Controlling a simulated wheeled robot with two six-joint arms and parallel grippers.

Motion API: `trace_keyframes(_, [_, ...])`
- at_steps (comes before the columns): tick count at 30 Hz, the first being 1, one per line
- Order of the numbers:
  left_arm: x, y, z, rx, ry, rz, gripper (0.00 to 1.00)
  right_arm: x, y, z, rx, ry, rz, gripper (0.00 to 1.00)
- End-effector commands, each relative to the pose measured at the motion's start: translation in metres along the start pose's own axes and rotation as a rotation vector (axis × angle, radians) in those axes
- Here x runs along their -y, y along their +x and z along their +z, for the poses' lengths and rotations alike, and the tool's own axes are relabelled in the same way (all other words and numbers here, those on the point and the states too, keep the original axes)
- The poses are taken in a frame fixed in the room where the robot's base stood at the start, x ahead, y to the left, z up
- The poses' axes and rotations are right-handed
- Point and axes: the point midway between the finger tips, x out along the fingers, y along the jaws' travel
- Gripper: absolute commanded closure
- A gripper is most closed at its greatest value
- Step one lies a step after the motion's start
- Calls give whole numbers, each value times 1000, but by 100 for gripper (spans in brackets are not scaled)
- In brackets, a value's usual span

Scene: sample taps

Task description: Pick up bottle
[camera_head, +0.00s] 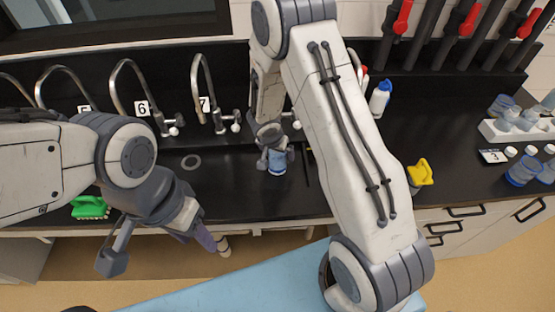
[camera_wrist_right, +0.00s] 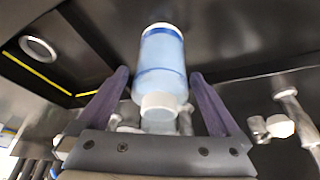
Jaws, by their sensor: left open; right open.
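A small blue bottle (camera_head: 277,164) stands on the black counter below the taps, partly hidden by my right gripper (camera_head: 273,143). In the right wrist view the bottle (camera_wrist_right: 161,62) shows a translucent blue body and a white cap, and it appears between the two purple fingers of my right gripper (camera_wrist_right: 159,75). The fingers are open, with a gap on each side of the bottle; I cannot tell how deep it sits between them. My left gripper (camera_head: 162,248) is open and empty, in front of the counter's edge at the left.
Curved taps line the back, with number plates 6 (camera_head: 142,108) and 7 (camera_head: 204,104). A green brush (camera_head: 90,207) and a yellow object (camera_head: 420,172) lie near the front edge. A white-and-blue bottle (camera_head: 380,98) stands behind my right arm. A white rack (camera_head: 520,130) is at the right.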

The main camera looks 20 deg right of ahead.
Motion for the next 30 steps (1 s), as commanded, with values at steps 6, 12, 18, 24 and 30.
trace_keyframes(6, [0, 0, 0, 0, 0, 0, 50, 0, 0, 0, 0, 0, 0, 31])
trace_keyframes(12, [0, 0, 0, 0, 0, 0, 50, 0, -1, -1, -1, 0, 0, 100])
trace_keyframes(18, [0, 0, 0, 0, 0, 0, 50, 0, -1, -1, -2, 0, 0, 100])
trace_keyframes(24, [0, 1, 0, 0, 0, 0, 50, 0, -5, -3, -3, 1, -1, 100])
trace_keyframes(30, [0, 3, 0, 0, 0, 0, 50, 12, -14, -1, -3, -1, -3, 100])
